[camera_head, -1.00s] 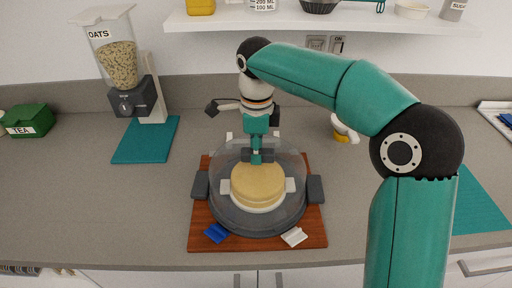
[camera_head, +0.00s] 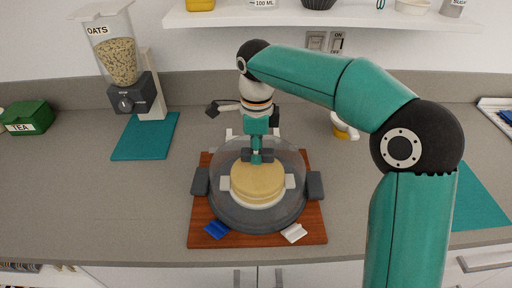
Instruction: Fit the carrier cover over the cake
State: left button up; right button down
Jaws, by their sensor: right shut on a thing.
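The carrier cover (camera_head: 289,160), a clear dome with a dark grey rim and grey side lugs, is over the cake (camera_head: 257,181). The cake is pale yellow and layered, and shows through the dome on a light base with white side tabs. All of this is above the wooden board (camera_head: 202,234). My right gripper (camera_head: 257,157) points down at the dome's top and is shut on the cover's handle, mostly hidden by the gripper. I cannot tell whether the rim touches the base. My left gripper is not in view.
A blue clip (camera_head: 217,230) and a white clip (camera_head: 294,233) lie at the board's front. An oats dispenser (camera_head: 121,75) stands back left by a teal mat (camera_head: 146,137). A white and yellow object (camera_head: 343,127) stands behind right. The counter left of the board is clear.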

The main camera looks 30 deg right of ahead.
jog(key=c, duration=0.8)
grip_release()
notch_tip(320, 180, up, 12)
jog(key=shift+f, duration=0.15)
dwell(0.4)
